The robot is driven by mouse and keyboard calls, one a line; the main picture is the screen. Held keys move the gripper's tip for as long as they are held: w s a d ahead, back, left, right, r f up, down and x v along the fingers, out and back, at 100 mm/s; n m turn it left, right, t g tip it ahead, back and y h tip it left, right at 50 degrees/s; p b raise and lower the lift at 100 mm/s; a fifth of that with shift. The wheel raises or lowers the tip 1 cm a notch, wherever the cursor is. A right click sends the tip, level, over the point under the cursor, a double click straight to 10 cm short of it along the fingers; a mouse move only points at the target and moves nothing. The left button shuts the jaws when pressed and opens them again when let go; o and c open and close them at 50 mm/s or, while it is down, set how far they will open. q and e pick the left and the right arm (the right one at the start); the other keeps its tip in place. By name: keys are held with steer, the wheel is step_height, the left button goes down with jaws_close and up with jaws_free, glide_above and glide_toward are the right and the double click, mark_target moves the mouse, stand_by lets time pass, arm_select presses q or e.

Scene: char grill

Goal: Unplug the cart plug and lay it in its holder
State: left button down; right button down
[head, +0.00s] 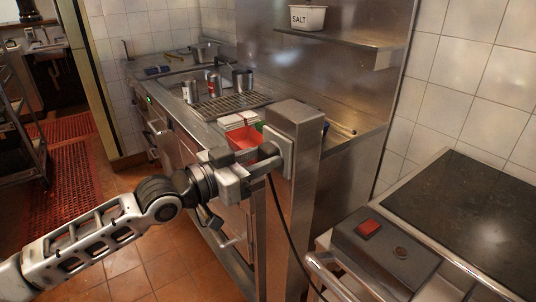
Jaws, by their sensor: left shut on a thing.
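My left gripper (262,160) comes in from the left and is shut on the dark plug (268,151) at the steel post (299,125). The plug is at the pale socket plate (289,160) on the post's face; the fingers partly hide it, and I cannot tell whether it is fully seated. A black cable (282,215) hangs from the plug and runs down toward the cart (455,265) at lower right. I cannot make out the plug's holder. My right gripper is not in view.
The cart has a dark hot plate (475,210), a red switch (368,228) and a front rail (325,275). Behind the post is a steel counter with a red tray (243,137) and metal cups (190,91). A shelf (350,43) carries a salt tub (307,17). Tiled floor (150,270) lies open at lower left.

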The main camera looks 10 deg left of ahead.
arm_select(q)
steer(key=shift+p+v, duration=0.5)
steer(key=shift+v, duration=2.45)
steer(key=shift+r, duration=0.1)
steer(key=s+d+f+n+t+y, duration=0.2)
steer(key=s+d+f, duration=0.2)
steer(key=s+f, duration=0.1)
steer(key=s+a+f+n+t+y, duration=0.3)
steer(key=s+a+n+y, duration=0.1)
steer(key=a+n+y, duration=0.3)
steer(key=a+y, duration=0.2)
steer(key=y, duration=0.1)
steer(key=shift+s+a+f+y, duration=0.25)
steer(key=shift+s+f+y, duration=0.1)
steer(key=shift+y, duration=0.05)
